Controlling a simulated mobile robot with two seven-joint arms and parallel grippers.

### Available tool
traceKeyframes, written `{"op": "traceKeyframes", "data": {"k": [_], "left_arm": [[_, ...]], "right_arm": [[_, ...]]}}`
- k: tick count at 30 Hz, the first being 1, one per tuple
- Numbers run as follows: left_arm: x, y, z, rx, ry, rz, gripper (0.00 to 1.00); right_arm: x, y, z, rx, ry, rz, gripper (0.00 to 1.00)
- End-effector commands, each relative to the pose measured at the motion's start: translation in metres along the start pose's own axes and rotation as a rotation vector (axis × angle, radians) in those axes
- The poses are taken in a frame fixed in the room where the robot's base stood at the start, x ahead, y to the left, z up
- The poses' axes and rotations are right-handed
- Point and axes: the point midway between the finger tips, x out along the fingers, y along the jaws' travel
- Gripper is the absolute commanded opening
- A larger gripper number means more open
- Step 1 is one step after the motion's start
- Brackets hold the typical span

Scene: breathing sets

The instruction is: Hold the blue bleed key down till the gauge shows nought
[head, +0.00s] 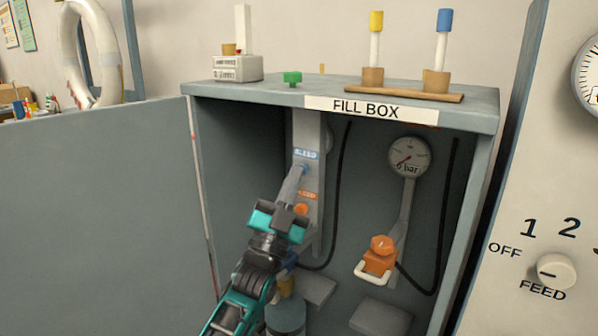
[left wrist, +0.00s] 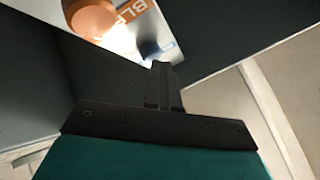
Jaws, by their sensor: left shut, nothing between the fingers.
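My left gripper (head: 300,175) is shut and empty. It reaches up inside the fill box to the blue bleed key (head: 303,168), just under the blue BLEED label (head: 306,155). Its fingertips cover most of the key, and I cannot tell whether it is pressed in. In the left wrist view the shut fingers (left wrist: 161,70) end close to the blue parts (left wrist: 151,48). My right gripper is not in view.
An orange bleed key (head: 301,209) sits just below the blue one, close to my gripper. An orange valve (head: 380,247) with a pale handle is at right. The open door (head: 100,200) stands at left. Black hoses (head: 338,190) hang inside.

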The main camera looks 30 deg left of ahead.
Motion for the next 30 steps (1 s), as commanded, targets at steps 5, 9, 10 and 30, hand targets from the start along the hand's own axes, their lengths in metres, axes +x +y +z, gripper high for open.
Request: {"op": "traceKeyframes", "data": {"k": [5, 9, 10, 30], "left_arm": [[0.0, 0.001, 0.001, 0.0, -0.004, 0.003, 0.0], [0.0, 0.001, 0.001, 0.0, -0.004, 0.003, 0.0], [-0.001, 0.001, 0.001, 0.0, -0.004, 0.003, 0.0], [-0.014, -0.009, -0.009, 0.0, 0.0, 0.0, 0.0]], "right_arm": [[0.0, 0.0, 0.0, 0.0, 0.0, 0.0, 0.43], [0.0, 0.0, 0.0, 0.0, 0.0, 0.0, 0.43], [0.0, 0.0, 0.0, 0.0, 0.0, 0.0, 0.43], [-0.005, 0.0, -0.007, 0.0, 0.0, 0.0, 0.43]]}}
